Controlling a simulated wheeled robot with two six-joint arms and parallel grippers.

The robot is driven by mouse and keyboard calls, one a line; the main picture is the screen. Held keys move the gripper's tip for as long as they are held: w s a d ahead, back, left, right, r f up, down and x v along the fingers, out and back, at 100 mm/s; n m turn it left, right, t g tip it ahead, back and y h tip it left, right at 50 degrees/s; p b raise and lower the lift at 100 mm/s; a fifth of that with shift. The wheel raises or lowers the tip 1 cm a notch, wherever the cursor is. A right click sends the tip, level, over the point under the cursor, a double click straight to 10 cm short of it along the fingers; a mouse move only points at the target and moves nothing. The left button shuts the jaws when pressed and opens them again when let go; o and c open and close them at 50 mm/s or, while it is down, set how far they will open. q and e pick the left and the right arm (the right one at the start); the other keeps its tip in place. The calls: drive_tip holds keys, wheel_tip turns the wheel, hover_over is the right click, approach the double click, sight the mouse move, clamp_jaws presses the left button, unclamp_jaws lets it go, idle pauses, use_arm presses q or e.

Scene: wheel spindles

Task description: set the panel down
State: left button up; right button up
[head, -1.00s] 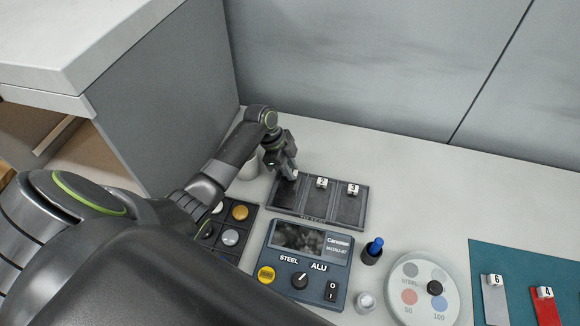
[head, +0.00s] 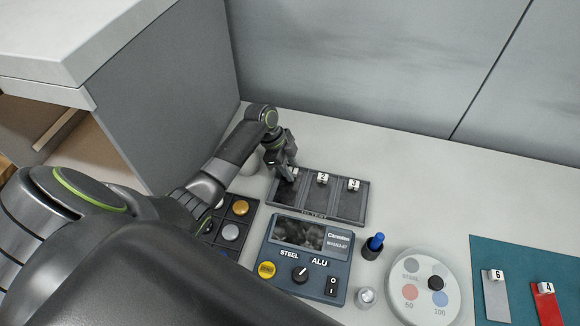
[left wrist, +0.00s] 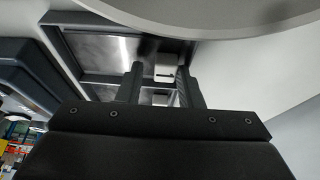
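A dark tray (head: 316,216) with three compartments lies on the bench. Blocks marked 2 (head: 322,178) and 3 (head: 353,184) stand at the back of its middle and right compartments. My left gripper (head: 287,175) is low over the back of the left compartment, with a small white block (head: 295,171) at its fingertips. In the left wrist view the fingers are apart with a gap, and a white block (left wrist: 164,69) shows between their tips without visible contact on both sides. The panel in the left compartment is mostly dark and partly hidden. My right gripper is not in view.
A control box (head: 306,256) stands in front of the tray, with a button tray (head: 231,234) to its left. A blue pen in a holder (head: 373,247), a round dial plate (head: 423,288) and a teal mat (head: 516,262) are to the right. A wall rises behind the bench.

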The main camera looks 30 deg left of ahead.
use_arm(q)
drive_tip(key=shift+w+a+r, duration=0.1)
drive_tip(key=shift+w+r, duration=0.2)
drive_tip(key=shift+w, duration=0.05)
drive_tip(key=shift+r, duration=0.25)
drive_tip(key=b+v, duration=0.1)
drive_tip(key=v, duration=0.6)
drive_tip(key=shift+r, duration=0.3)
drive_tip(key=shift+s+a, duration=0.1)
